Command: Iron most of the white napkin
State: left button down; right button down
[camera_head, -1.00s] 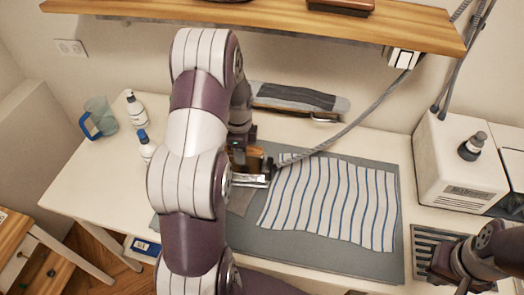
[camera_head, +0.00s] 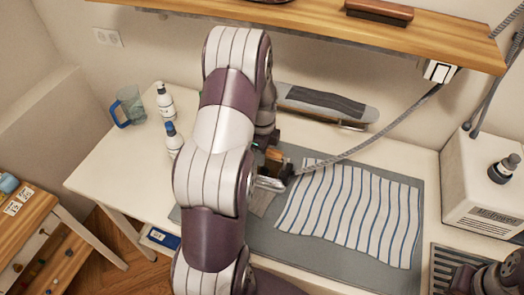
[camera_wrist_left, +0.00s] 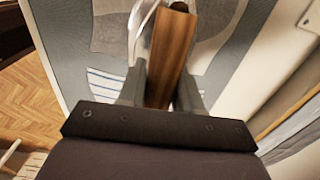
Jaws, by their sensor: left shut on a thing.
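The white napkin (camera_head: 350,212) with blue stripes lies spread, with wavy edges, on the grey mat (camera_head: 300,252) in the head view. Part of it shows in the left wrist view (camera_wrist_left: 104,84). My left gripper (camera_wrist_left: 160,86) is shut on the wooden handle of the iron (camera_wrist_left: 174,50). In the head view the iron (camera_head: 270,183) is at the napkin's upper left edge; whether it touches the cloth I cannot tell. My left arm hides part of the mat. Dark parts of my right arm show at the lower right corner; its jaws cannot be made out.
A grey cord (camera_head: 375,132) runs from the iron to a wall socket (camera_head: 440,71). A small padded board (camera_head: 325,104) lies behind the mat. A blue-handled jug (camera_head: 130,106) and bottles (camera_head: 165,101) stand left. A shelf (camera_head: 300,22) hangs above.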

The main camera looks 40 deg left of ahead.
pick_arm(q)
jog(key=shift+w+f+b, duration=0.1)
jog(key=shift+f+b, duration=0.75)
jog(key=shift+f, duration=0.45)
jog(key=s+d+p, duration=0.1)
jog(key=s+d, duration=0.1)
jog(key=s, duration=0.7)
jog(key=shift+d+p, duration=0.35)
jog(key=shift+d, duration=0.05)
dwell(1.1)
jog(key=shift+s, duration=0.1)
jog(key=shift+w+a, duration=0.45)
jog(key=shift+w, duration=1.05)
jog(key=shift+w+a, duration=0.5)
jog(key=shift+w, duration=1.05)
jog(key=shift+w+a, duration=0.45)
jog(key=shift+w, duration=1.05)
jog(key=shift+w, duration=0.15)
